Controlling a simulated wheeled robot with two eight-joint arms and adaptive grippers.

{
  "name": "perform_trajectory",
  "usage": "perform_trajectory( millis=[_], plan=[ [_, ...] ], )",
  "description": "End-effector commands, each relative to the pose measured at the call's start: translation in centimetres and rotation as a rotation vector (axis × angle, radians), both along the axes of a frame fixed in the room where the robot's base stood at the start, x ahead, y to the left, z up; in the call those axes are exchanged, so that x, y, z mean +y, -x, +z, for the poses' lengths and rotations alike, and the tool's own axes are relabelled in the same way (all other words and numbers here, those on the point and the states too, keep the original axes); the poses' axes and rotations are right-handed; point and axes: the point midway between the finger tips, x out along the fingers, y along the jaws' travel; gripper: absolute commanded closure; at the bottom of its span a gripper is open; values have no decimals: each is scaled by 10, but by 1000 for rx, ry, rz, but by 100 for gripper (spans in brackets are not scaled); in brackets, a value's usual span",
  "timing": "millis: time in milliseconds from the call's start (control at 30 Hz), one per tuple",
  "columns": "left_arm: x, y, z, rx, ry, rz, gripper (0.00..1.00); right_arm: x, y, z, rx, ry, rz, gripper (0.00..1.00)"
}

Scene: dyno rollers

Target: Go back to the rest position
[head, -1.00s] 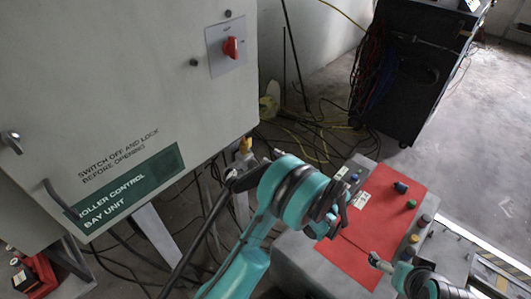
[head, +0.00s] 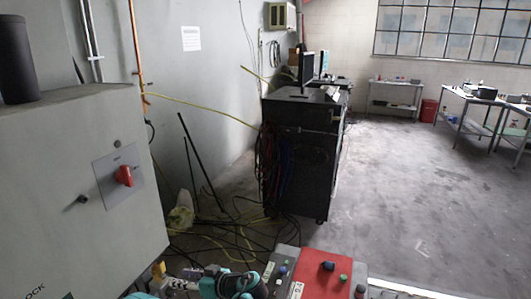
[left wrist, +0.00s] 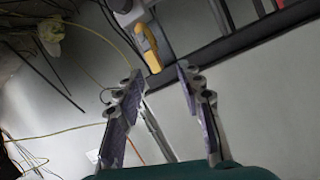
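My left gripper (left wrist: 160,70) is open in the left wrist view. Its two fingers stand apart with nothing between them. In the head view only part of my teal left arm (head: 238,285) shows at the bottom edge, in front of the control panel. My right gripper is not in view. The grey cabinet (head: 75,180) with a red rotary switch (head: 124,175) stands at the left of the head view. The red-topped control panel (head: 318,268) with several coloured buttons is at the bottom, partly cut off.
A black tool cart (head: 300,160) with hanging cables stands beyond the panel. Loose yellow and black cables (head: 225,238) lie on the floor behind the cabinet. The floor to the right (head: 410,190) is open. Work tables (head: 470,110) stand far back. A yellow object (left wrist: 148,48) lies beyond the left fingertips.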

Motion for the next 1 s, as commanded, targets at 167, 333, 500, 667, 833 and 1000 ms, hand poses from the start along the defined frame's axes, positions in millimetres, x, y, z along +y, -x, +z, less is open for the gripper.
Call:
perform_trajectory(
  millis=[167, 333, 500, 667, 833, 1000],
  plan=[
    [11, 41, 14, 228, 162, -147, 63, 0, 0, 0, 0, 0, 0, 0],
    [3, 89, 19, 379, 308, -332, 63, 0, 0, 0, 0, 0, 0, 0],
    [-17, 141, 19, 453, 430, -544, 63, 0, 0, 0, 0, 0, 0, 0],
    [-43, 184, 18, 456, 509, -739, 63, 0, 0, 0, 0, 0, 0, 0],
    [-65, 212, 16, 421, 545, -885, 63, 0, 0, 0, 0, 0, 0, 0],
    [-75, 222, 15, 395, 553, -946, 63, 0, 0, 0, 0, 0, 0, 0]
  ],
)
